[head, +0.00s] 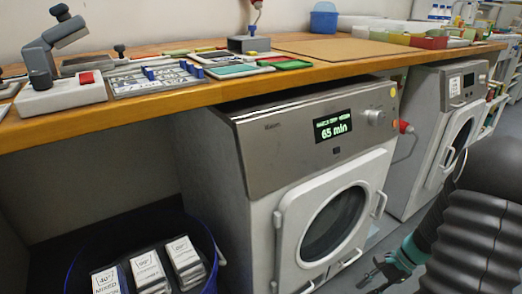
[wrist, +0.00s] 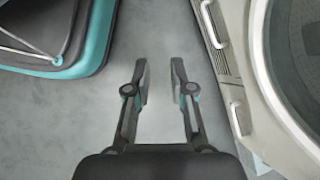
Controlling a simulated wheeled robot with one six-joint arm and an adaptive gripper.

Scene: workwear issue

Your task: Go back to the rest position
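My gripper (wrist: 159,78) is open and empty in the wrist view, with bare grey floor between and beyond its two fingers. In the head view my gripper (head: 372,281) is small, low at the right, in front of the washing machines and below the worktop. My dark arm covers the lower right corner of the head view. The front washing machine (head: 262,142) has a shut round door and a display reading 65 min. Its edge also shows at the right of the wrist view (wrist: 240,60), beside my gripper and apart from it.
A second machine (head: 437,82) stands behind at the right. The wooden worktop (head: 130,106) carries trays, cloths and devices. A blue bin (head: 75,262) with labelled packs stands at lower left. A black and teal object (wrist: 85,45) lies at the wrist view's upper left. Floor ahead of the fingers is clear.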

